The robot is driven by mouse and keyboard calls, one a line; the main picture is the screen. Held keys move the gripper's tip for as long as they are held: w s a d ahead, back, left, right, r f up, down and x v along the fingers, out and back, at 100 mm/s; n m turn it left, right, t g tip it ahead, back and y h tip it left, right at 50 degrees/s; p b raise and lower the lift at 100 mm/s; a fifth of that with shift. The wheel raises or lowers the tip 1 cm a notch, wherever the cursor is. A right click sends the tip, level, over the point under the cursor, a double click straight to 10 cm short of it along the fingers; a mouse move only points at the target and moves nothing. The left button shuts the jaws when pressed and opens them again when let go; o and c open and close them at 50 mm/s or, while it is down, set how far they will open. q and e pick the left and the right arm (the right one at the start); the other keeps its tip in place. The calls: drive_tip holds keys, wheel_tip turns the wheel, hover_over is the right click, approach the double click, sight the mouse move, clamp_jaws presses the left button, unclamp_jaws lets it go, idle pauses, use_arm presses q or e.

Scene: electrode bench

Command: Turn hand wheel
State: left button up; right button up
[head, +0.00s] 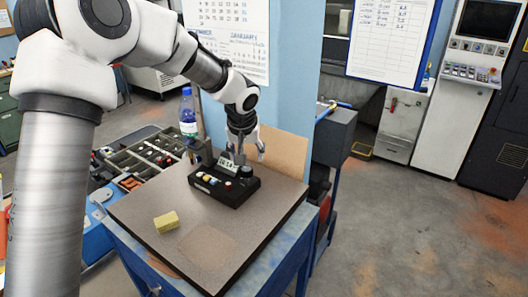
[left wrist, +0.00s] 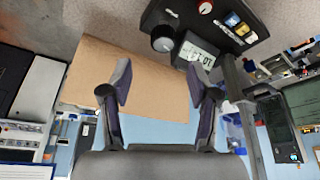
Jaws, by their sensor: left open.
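A black control box (head: 226,187) stands on the square bench board, with a small display, coloured buttons and knobs on top. In the left wrist view the box (left wrist: 225,35) is at the upper right. A dark round knob with a light top (left wrist: 163,38) sits at its corner beside the display (left wrist: 196,55); this is the most wheel-like part I see. My left gripper (head: 246,155) is above the back of the box, fingers pointing down. In the left wrist view the gripper (left wrist: 159,78) is open and empty, its fingers apart from the knob. My right gripper is not in view.
A yellow block (head: 166,222) lies on the board (head: 250,240) left of the front. A blue-capped bottle (head: 188,117) stands behind the box. A compartment tray (head: 146,160) is to the left. A brown panel (head: 284,152) stands at the back right.

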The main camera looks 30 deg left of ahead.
sight(247, 169)
use_arm(q)
drive_tip(key=shift+s+a+f+p, duration=0.1)
drive_tip(key=shift+s+f+p, duration=0.1)
drive_tip(key=shift+f+p, duration=0.35)
drive_tip(key=shift+s+a+f+p, duration=0.1)
drive_tip(key=shift+s+f+p, duration=0.2)
drive_tip(key=shift+f, duration=0.35)
drive_tip(key=x, duration=0.2)
drive_tip(key=w+x, duration=0.1)
drive_tip(key=x, duration=0.1)
drive_tip(key=shift+w+a+f+p, duration=0.15)
drive_tip(key=shift+p, duration=0.25)
drive_tip(key=shift+w+f, duration=0.15)
drive_tip(key=shift+w, duration=0.05)
drive_tip(key=shift+s, duration=0.1)
drive_tip(key=shift+s+r, duration=0.25)
drive_tip(key=shift+r, duration=0.05)
drive_tip(key=shift+c, duration=1.4)
drive_tip(key=shift+s+r, duration=0.1)
drive_tip(key=shift+s, duration=0.1)
drive_tip(key=c, duration=0.6)
drive_tip(key=shift+c, duration=1.4)
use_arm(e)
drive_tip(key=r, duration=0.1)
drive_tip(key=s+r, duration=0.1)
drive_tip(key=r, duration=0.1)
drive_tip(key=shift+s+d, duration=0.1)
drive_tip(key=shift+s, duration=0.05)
